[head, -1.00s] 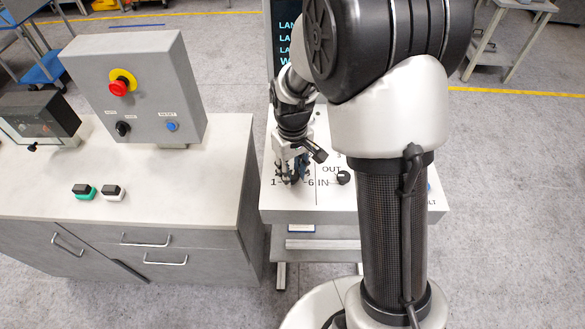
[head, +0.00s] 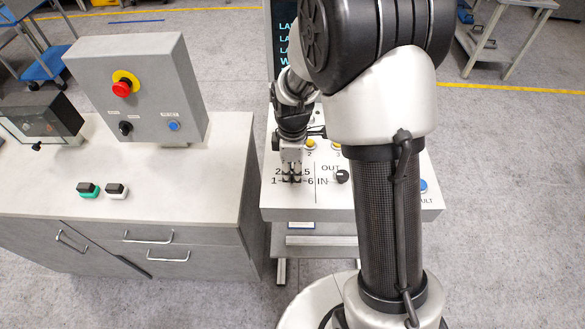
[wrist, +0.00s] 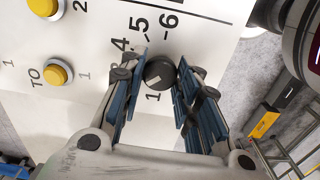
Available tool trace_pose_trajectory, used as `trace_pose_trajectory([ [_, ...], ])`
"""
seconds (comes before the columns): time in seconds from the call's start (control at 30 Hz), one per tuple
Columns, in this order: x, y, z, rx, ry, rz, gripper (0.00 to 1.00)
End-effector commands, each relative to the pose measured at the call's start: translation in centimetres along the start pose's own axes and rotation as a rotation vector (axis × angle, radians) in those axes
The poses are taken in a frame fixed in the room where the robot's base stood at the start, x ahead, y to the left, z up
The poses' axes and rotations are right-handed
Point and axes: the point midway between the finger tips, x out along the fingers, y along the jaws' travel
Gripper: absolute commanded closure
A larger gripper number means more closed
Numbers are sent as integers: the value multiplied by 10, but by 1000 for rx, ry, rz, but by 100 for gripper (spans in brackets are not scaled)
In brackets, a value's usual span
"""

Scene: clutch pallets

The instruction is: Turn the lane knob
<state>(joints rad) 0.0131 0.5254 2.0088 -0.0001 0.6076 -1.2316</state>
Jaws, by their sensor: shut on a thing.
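The lane knob (wrist: 159,71) is a small round black knob on the white panel (wrist: 100,110). In the wrist view it sits between the two blue-padded fingers of my gripper (wrist: 162,73). Printed numbers such as 1, 4, 5 and 6 lie around it. A pale mark shows on the knob on the side of the 1. In the head view my gripper (head: 291,178) points down onto the number dial at the panel's left, and its fingers hide most of the knob. My gripper is shut on the knob.
A second black knob (head: 342,176), by OUT and IN, stands just right of my gripper. Yellow buttons (wrist: 58,72) and a blue button (head: 422,186) are on the same panel. A grey control box (head: 142,90) with a red stop button stands on the left bench.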

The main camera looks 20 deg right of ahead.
Motion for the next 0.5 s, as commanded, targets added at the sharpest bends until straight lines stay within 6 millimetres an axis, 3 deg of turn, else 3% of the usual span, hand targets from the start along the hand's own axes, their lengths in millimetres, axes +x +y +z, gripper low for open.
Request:
trace_pose_trajectory([
  [0.5, 0, 0, 0, -482, 0, 1, 94],
])
